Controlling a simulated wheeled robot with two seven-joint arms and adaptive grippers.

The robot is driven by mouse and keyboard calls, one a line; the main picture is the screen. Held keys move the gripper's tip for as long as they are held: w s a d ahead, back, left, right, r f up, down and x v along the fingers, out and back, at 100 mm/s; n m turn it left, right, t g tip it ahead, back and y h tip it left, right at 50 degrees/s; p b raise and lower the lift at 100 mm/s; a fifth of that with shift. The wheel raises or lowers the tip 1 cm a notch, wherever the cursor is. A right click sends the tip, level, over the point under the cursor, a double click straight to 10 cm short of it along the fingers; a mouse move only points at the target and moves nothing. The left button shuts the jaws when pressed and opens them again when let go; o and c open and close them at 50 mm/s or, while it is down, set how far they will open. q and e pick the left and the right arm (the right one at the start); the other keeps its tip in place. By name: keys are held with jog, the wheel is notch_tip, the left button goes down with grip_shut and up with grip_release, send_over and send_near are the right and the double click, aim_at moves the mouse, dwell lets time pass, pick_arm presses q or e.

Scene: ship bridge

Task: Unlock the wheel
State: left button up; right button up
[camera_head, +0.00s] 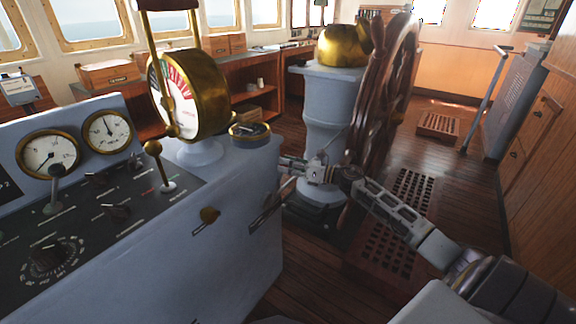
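The wooden ship's wheel (392,85) stands upright on the right side of the pale blue pedestal (325,110), which has a brass dome on top. My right gripper (283,178) is at the right edge of the console's side, in front of the pedestal's lower part. Its fingers look spread apart with nothing clear between them. A dark slot with a small handle (265,214) is just below the fingertips; I cannot tell whether they touch it. My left gripper is out of view.
The blue console (225,265) fills the left, with gauges, levers and a brass telegraph (190,95). A wooden grating (405,220) lies on the floor under my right arm. Wooden cabinets (540,130) line the right wall. Open plank floor lies between them and the grating.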

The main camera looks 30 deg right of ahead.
grip_shut()
